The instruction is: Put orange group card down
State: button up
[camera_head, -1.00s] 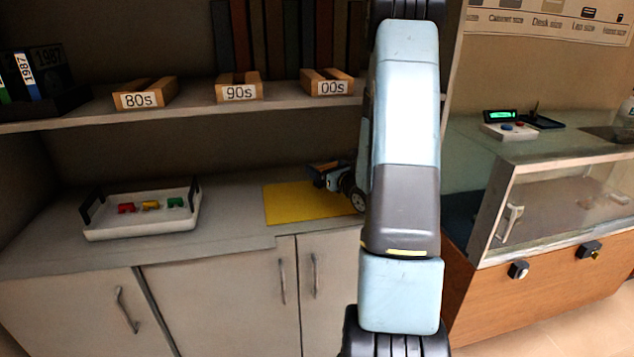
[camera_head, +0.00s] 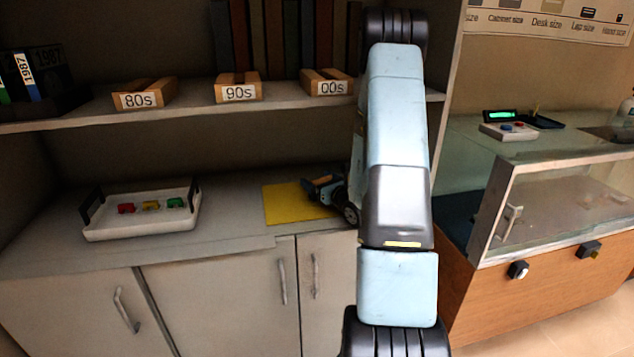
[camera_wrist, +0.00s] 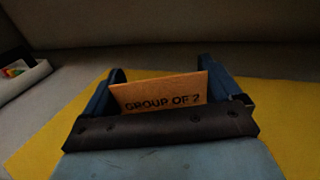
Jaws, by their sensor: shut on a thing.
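The orange group card (camera_wrist: 160,92) stands between the fingers of my gripper in the wrist view and reads "GROUP OF 2". My gripper (camera_wrist: 160,88) is shut on it. In the head view my gripper (camera_head: 322,185) is over the right part of a yellow mat (camera_head: 285,205) on the counter, with the card (camera_head: 322,181) showing as a small orange strip. The yellow mat also spreads beneath the gripper in the wrist view (camera_wrist: 55,125). Whether the card's lower edge touches the mat is hidden by the gripper.
A white tray (camera_head: 140,227) with black handles holds red, yellow and green pieces left of the mat. A shelf (camera_head: 195,113) with 80s, 90s and 00s wooden holders runs above. A glass case (camera_head: 570,200) stands at right. The counter between tray and mat is clear.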

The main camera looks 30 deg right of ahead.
jog(key=shift+f, duration=0.1)
jog(key=o, duration=0.7)
